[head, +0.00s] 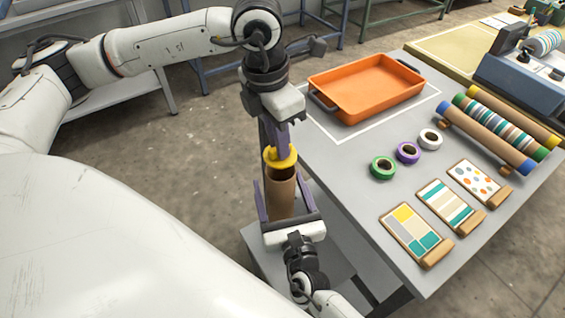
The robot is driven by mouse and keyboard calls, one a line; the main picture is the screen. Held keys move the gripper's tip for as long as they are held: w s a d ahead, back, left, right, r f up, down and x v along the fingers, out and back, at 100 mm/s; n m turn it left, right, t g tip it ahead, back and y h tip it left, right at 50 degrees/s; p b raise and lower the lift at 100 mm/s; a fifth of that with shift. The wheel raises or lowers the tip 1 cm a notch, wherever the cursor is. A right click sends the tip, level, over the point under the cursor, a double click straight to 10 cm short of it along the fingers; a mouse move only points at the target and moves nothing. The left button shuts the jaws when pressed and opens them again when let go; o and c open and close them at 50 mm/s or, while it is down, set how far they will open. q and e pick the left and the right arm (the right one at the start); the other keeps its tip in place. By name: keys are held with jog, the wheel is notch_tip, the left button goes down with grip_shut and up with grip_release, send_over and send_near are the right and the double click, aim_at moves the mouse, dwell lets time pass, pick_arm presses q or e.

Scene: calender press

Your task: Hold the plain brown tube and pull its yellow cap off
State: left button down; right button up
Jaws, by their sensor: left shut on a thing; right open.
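The plain brown tube (281,200) stands upright near the left edge of the grey table. Its yellow cap (279,160) is at the tube's top end, with a dark band just below it; I cannot tell whether that is shadow or a gap. My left gripper (279,148) points down from above and is shut on the yellow cap. My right gripper (281,188) comes from below, its purple fingers open on either side of the tube, with room between fingers and tube. The tube's lower end is hidden behind the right gripper's body.
An orange tray (345,112) sits on the grey table (345,180). Green (383,177), purple (408,161) and white (430,147) tape rings lie ahead of several pattern cards (417,244).

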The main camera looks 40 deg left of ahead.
jog(key=v, duration=1.2)
dwell(0.3)
